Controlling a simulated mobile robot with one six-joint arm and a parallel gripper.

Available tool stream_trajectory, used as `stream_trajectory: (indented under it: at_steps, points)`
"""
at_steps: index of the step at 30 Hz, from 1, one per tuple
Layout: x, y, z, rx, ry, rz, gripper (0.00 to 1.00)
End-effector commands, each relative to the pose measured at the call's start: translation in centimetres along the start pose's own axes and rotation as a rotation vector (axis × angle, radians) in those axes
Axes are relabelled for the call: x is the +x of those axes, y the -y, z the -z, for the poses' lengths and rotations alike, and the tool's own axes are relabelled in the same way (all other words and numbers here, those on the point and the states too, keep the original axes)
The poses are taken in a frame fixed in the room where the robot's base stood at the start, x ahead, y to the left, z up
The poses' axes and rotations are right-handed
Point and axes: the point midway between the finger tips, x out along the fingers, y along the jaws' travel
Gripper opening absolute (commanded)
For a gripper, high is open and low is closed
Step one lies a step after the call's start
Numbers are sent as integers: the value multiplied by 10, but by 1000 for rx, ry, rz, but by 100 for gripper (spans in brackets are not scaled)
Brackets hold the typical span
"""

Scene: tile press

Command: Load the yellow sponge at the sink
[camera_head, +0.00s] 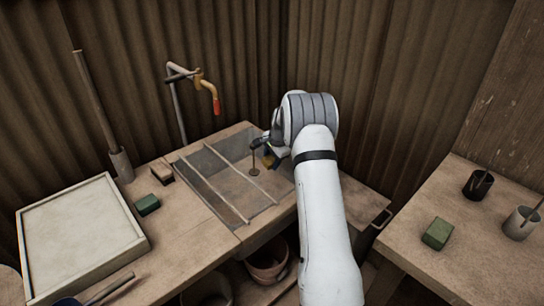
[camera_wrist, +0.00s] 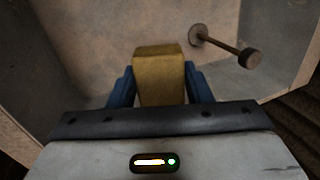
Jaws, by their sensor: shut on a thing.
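The yellow sponge (camera_wrist: 160,75) is a block held between the two blue fingers of my gripper (camera_wrist: 160,88) in the wrist view. In the head view, a small yellow patch of the sponge (camera_head: 268,161) shows beside my gripper, mostly hidden by the arm. The sponge is over the grey sink basin (camera_head: 207,163). A plug-like rod with a round end (camera_wrist: 225,46) stands in the basin just beyond the sponge, to its right in the wrist view. I cannot tell whether the sponge touches the basin floor.
Two rails (camera_head: 211,192) cross the basin. A green sponge (camera_head: 147,204) lies left of the sink, and another green block (camera_head: 437,233) lies on the right table. A framed tray (camera_head: 78,240) is at left.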

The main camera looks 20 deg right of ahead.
Motion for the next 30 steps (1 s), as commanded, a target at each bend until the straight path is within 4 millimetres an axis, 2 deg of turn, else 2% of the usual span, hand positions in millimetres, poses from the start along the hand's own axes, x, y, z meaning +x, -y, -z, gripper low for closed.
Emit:
stream_trajectory:
  at_steps: [1, 18, 30]
  points:
    - [8, -3, 0, 0, 0, -1, 27]
    - [63, -19, 1, 0, 0, 0, 27]
    - [95, -28, 1, -1, 1, 0, 27]
